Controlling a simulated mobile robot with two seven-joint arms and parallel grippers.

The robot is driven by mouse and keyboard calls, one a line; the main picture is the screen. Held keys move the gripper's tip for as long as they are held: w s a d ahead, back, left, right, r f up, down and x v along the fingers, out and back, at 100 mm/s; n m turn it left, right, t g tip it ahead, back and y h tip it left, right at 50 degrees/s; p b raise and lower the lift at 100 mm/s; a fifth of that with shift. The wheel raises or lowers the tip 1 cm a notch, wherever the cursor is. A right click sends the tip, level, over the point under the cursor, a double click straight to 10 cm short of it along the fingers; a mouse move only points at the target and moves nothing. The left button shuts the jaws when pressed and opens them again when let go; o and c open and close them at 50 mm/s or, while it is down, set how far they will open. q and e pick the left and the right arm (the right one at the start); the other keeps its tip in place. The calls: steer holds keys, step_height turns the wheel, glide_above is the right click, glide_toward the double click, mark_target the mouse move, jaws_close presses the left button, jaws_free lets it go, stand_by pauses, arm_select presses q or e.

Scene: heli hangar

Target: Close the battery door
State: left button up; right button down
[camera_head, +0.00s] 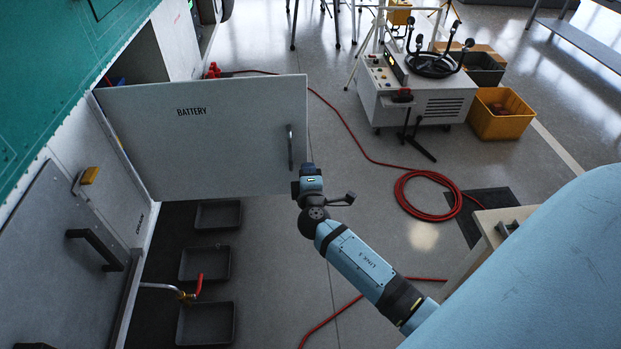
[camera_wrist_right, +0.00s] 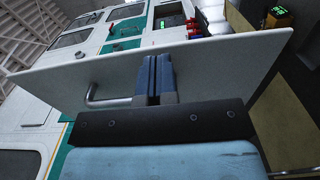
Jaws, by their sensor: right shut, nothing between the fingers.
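The battery door (camera_head: 205,125) is a light grey panel lettered BATTERY. It stands open, swung out from the green and white helicopter side, with its hinged edge at the left. Its metal bar handle (camera_head: 290,147) is near the free edge. My right gripper (camera_head: 309,172) is at the door's lower free corner, just below and right of the handle. In the right wrist view, the gripper's fingers (camera_wrist_right: 156,72) are shut together and empty, beside the handle (camera_wrist_right: 105,97) and in front of the door (camera_wrist_right: 220,65). I cannot tell if they touch the panel. My left gripper is out of view.
The open compartment (camera_head: 135,62) shows behind the door. Black trays (camera_head: 205,323) and a red-levered valve (camera_head: 188,295) are below it. A red hose (camera_head: 400,197) lies on the floor. A wheeled grey cart (camera_head: 415,95) and yellow bin (camera_head: 500,120) stand at back right.

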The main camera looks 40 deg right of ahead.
steer(key=shift+x, duration=1.1)
